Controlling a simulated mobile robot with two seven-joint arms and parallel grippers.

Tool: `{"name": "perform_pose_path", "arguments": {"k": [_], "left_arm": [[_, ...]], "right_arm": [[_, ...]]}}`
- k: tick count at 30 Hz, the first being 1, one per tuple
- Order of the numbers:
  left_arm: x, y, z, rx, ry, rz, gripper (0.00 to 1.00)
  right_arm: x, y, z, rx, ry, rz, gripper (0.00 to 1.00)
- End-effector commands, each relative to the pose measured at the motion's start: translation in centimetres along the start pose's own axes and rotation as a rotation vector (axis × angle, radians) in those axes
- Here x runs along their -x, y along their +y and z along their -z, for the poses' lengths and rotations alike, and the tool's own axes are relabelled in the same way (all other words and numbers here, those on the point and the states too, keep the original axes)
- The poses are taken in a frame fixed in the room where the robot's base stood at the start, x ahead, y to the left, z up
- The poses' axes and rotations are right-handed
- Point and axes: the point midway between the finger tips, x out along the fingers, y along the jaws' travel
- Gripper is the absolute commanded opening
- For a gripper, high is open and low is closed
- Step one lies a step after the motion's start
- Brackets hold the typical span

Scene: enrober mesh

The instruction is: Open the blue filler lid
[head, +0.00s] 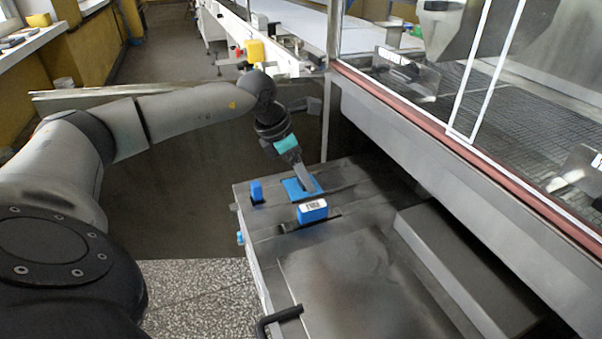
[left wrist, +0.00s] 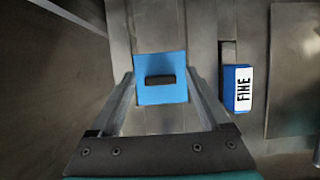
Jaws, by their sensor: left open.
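The blue filler lid (head: 289,188) is a flat blue square lying on top of the grey machine housing. In the left wrist view the lid (left wrist: 160,97) has a dark bar-shaped handle (left wrist: 160,79) across its middle. My left gripper (head: 306,185) reaches down over the lid, partly hiding it in the head view. In the left wrist view its fingers (left wrist: 161,76) are open, one on each side of the lid and handle, with nothing held between them. Whether the fingertips touch the surface cannot be told. My right gripper is not in view.
A blue block with a white label reading "FINE" (left wrist: 237,90) sits right of the lid; it also shows in the head view (head: 312,211). The glazed machine (head: 460,160) rises at the right. A dark bar handle (head: 278,319) is at the front.

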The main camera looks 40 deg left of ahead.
Motion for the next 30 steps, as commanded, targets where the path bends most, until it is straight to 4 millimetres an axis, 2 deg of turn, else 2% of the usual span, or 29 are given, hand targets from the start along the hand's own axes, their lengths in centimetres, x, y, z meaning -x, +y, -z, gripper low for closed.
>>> {"name": "perform_pose_path", "arguments": {"k": [4,25,30], "left_arm": [[0.02,-0.01,-0.02,0.0,0.0,0.0,0.79],[0.02,-0.03,0.01,0.0,0.0,0.001,0.0],[0.02,-0.03,0.01,0.0,0.0,0.001,0.0]], "right_arm": [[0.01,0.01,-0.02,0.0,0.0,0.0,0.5],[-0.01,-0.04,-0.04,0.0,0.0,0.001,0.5],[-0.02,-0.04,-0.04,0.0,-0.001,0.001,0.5]]}}
